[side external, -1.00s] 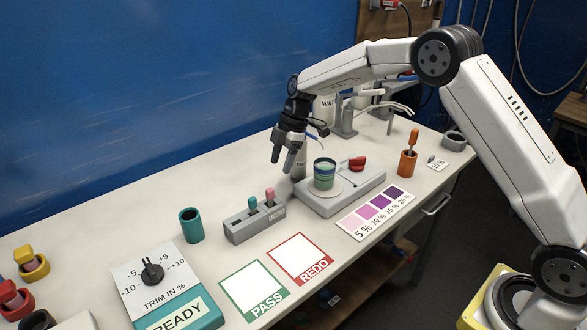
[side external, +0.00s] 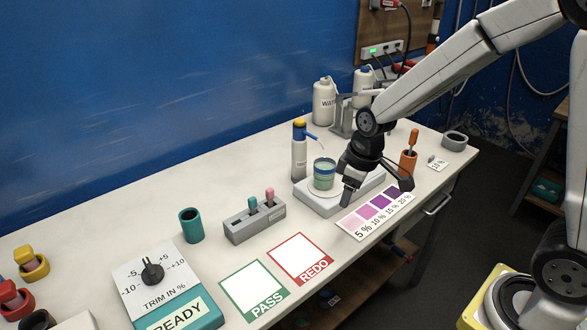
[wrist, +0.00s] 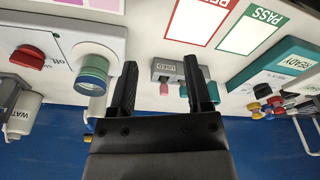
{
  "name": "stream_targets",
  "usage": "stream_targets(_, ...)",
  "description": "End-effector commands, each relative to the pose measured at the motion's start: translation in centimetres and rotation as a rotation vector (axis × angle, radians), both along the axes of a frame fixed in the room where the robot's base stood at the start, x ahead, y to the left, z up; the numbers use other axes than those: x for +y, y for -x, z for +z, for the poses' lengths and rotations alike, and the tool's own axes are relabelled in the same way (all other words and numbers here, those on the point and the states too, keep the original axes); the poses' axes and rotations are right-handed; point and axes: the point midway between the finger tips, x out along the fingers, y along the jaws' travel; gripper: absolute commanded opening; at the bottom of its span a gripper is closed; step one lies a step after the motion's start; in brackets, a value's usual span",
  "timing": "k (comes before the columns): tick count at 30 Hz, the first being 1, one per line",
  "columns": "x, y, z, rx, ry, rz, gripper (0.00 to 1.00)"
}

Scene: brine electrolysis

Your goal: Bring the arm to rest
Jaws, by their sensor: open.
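My gripper (side external: 377,190) is open and empty. In the side view it hangs over the right part of the grey stirrer base (side external: 316,204) and the purple colour chart (side external: 354,224), its fingers pointing down and spread apart. In the wrist view its two dark fingers (wrist: 161,68) are apart with nothing between them. The wrist view shows the stirrer's red knob (wrist: 28,54), which my arm hides in the side view. A beaker (side external: 323,174) with greenish liquid stands upright on the stirrer, left of my gripper.
A yellow-capped bottle (side external: 299,155) stands behind the beaker. An orange holder (side external: 407,160) is close on the right of my gripper. A grey rack (side external: 254,224), teal cup (side external: 191,225) and trim box (side external: 165,285) stand left. The PASS (side external: 254,290) and REDO (side external: 300,259) cards are empty.

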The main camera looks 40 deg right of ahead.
Motion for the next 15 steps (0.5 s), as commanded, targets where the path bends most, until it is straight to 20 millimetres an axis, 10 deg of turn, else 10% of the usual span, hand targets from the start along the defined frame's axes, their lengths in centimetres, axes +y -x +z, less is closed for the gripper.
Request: stream_targets(15, -0.6, 9.0, -1.2, -0.060, -0.014, -0.367, 0.63)
